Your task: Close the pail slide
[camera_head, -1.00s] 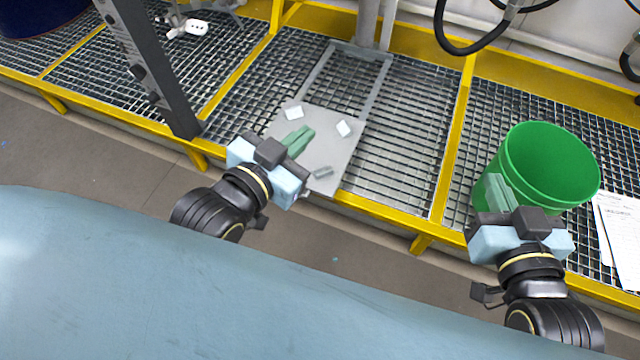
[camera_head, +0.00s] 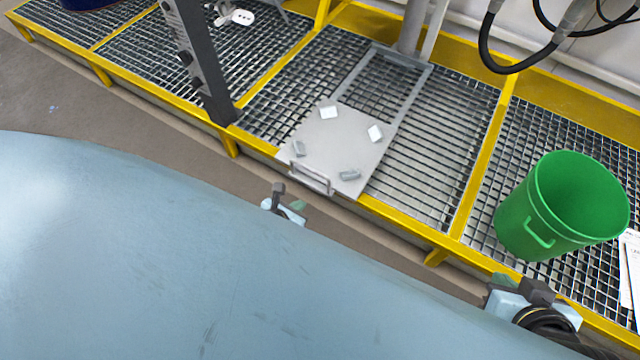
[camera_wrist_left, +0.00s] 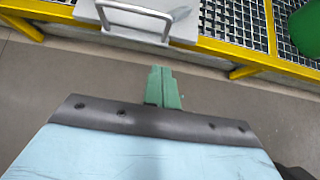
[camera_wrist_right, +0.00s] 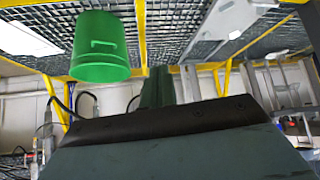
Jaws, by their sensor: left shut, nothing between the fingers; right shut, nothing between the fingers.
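The pail slide is a flat grey plate (camera_head: 335,150) with small pale blocks on top, lying at the near end of two rails. Its metal handle (camera_head: 312,180) is at the front, by the yellow edge; the left wrist view shows the handle (camera_wrist_left: 136,18) too. My left gripper (camera_head: 298,206) is just in front of the slide, apart from the handle, shut and empty; its green fingers (camera_wrist_left: 163,88) are together. My right gripper (camera_head: 503,280) is shut and empty, in front of the green pail (camera_head: 562,207), apart from it. Its fingers show in the right wrist view (camera_wrist_right: 157,87).
The pail stands on the grating right of the slide, with papers (camera_head: 630,265) beside it. A dark grey post (camera_head: 200,62) rises left of the slide. Black hoses (camera_head: 490,45) hang at the back. The rails (camera_head: 405,95) behind the plate are bare.

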